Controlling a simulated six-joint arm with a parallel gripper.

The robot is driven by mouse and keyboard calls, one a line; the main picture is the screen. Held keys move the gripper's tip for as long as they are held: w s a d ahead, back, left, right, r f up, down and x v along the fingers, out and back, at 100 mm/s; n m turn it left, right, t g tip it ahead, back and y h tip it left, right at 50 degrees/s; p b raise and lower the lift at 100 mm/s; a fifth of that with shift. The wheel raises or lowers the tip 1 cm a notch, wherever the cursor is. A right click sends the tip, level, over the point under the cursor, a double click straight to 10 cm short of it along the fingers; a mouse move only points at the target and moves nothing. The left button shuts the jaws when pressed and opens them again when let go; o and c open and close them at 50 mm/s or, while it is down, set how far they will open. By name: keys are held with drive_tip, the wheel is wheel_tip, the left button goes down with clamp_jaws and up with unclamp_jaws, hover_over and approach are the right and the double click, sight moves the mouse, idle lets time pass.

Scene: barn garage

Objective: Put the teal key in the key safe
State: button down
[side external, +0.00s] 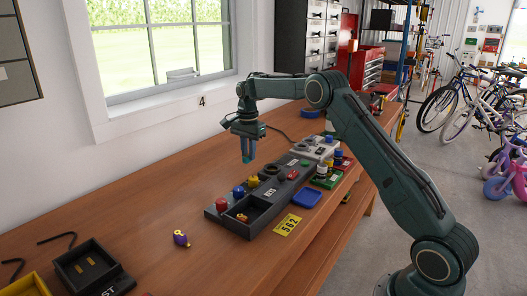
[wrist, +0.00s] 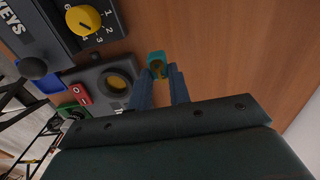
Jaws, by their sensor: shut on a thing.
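My gripper (side external: 247,158) is above the wooden bench, behind the row of dark boxes. In the wrist view its blue fingers (wrist: 160,88) are shut on the teal key (wrist: 155,58); a brass-coloured part shows between the fingertips. The key is too small to make out in the side view. The dark box marked KEYS (wrist: 52,32), which looks like the key safe, is at the upper left of the wrist view, with a yellow dial (wrist: 84,20).
A purple-and-yellow object (side external: 181,238) lies on the bench. A black tray (side external: 120,284) is at the front left. A grey unit with a round hole (wrist: 117,82) and red switch (wrist: 80,94) adjoins the safe. A yellow card (side external: 288,225) and blue tray (side external: 307,198) lie along the right edge.

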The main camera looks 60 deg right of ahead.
sight(244, 156)
wheel_tip(244, 156, up, 15)
idle(0.6)
idle(0.6)
drive_tip(key=s+a+f+n, duration=0.3)
drive_tip(key=a+f+n, duration=0.1)
drive_tip(key=a, duration=0.2)
drive_tip(key=s+a+f+n, duration=0.3)
drive_tip(key=a+n, duration=0.2)
drive_tip(key=a, duration=0.2)
drive_tip(key=s+a+f+n, duration=0.4)
drive_tip(key=a+n, duration=0.1)
drive_tip(key=a, duration=0.1)
drive_tip(key=shift+a+f, duration=0.25)
drive_tip(key=shift+f, duration=0.1)
drive_tip(key=shift+s+a+f+n, duration=0.25)
drive_tip(key=shift+s+n, duration=0.05)
drive_tip(key=shift+s, duration=0.1)
drive_tip(key=shift+d, duration=0.1)
